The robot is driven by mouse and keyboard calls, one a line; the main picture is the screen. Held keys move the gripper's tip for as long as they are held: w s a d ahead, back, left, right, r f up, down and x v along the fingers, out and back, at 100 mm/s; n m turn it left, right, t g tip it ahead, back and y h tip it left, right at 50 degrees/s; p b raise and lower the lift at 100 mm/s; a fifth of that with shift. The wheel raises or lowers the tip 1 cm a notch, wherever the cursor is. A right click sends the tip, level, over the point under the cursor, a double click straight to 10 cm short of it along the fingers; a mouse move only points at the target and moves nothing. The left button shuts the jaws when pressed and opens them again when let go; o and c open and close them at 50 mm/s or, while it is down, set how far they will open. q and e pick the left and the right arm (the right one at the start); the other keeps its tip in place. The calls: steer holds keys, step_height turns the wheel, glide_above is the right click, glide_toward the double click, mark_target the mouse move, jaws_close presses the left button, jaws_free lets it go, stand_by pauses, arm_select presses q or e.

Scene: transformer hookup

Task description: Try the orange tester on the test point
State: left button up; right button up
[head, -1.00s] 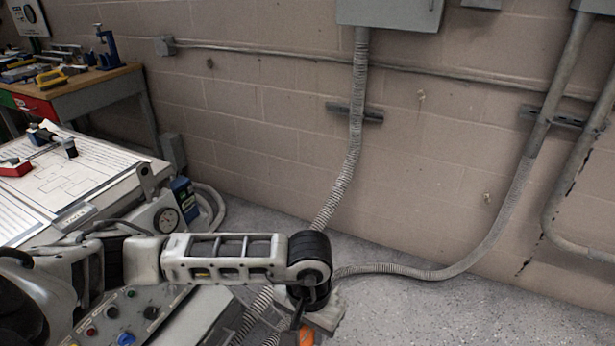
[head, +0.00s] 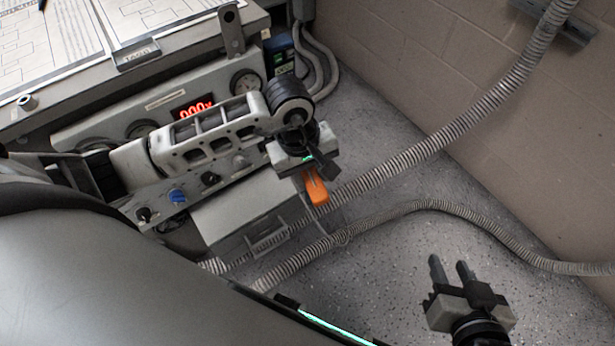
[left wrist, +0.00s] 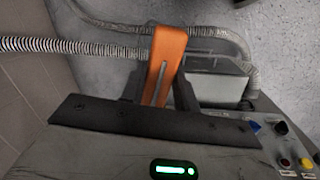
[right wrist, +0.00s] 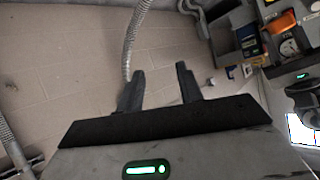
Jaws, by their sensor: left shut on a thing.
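The orange tester (head: 316,188) is in my left gripper (head: 312,172), which is shut on it. It hangs over the floor, just right of the grey control panel, apart from everything below. In the left wrist view the tester (left wrist: 166,62) sits upright between the two fingers. My right gripper (head: 452,268) is in the head view at lower right, open and empty. Its two fingers (right wrist: 160,90) stand apart in the right wrist view with nothing between them. I cannot make out which spot is the test point.
The control panel has a red digital display (head: 196,107), a round gauge (head: 246,82) and a blue knob (head: 177,196). A grey box (head: 245,208) is below it. Ribbed conduits (head: 400,152) cross the floor to the wall. Open floor lies around my right gripper.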

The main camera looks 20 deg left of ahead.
arm_select(q)
steer(key=shift+w+a+f+n, duration=0.2)
steer(key=shift+a+f+n, duration=0.05)
steer(key=shift+f+n, duration=0.15)
steer(key=shift+w+a+f+b, duration=0.1)
steer(key=shift+w+a+b, duration=0.1)
steer(key=shift+w+a, duration=0.35)
steer(key=shift+w+a+f+b, duration=0.15)
steer(key=shift+w+a, duration=0.1)
steer(key=shift+a, duration=0.55)
steer(key=shift+w+a+f+b, duration=0.1)
steer(key=shift+w+a+b, duration=0.1)
steer(key=shift+w+a, duration=0.35)
steer(key=shift+w+a+f+b, duration=0.15)
steer(key=shift+w+a, duration=0.1)
steer(key=shift+a, duration=0.35)
steer(key=shift+w+a+r+b, duration=0.15)
steer(key=shift+w+a, duration=0.1)
steer(key=shift+a, duration=0.35)
arm_select(e)
steer(key=shift+w+f, duration=0.15)
steer(key=shift+f, duration=0.15)
arm_select(q)
steer(key=shift+w+a+f+b, duration=0.2)
steer(key=shift+w+a+b, duration=0.1)
steer(key=shift+a+b, duration=0.2)
arm_select(e)
steer(key=shift+f, duration=0.6)
arm_select(q)
steer(key=shift+d, duration=0.1)
